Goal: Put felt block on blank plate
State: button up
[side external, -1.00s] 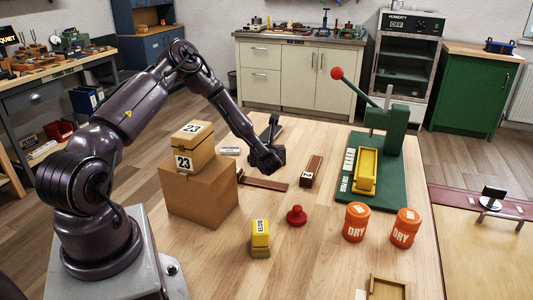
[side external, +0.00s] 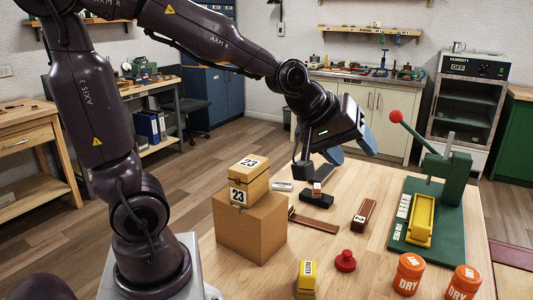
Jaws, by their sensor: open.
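My gripper (side external: 350,150) is raised above the back of the wooden table, with its two blue fingers apart and nothing seen between them. Below it is a low black piece (side external: 316,201) with a small brown and white piece (side external: 317,187) on top. A flat brown strip (side external: 316,223) lies in front of these. A brown block with a white label (side external: 363,215) lies to the right, apart from the strip. I cannot tell for certain which of these is the felt block or the blank plate.
A cardboard box (side external: 250,232) with smaller boxes marked 23 (side external: 249,184) stands left. A green press (side external: 450,180) with a yellow tray (side external: 420,222) is right. A red knob (side external: 345,261), yellow block (side external: 307,277) and orange DRY cans (side external: 408,275) are in front.

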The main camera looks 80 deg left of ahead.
jog(key=s+m+g, duration=0.3)
jog(key=s+m, duration=0.7)
jog(key=s, duration=0.5)
jog(key=shift+d+r, duration=0.4)
jog(key=shift+r, duration=0.05)
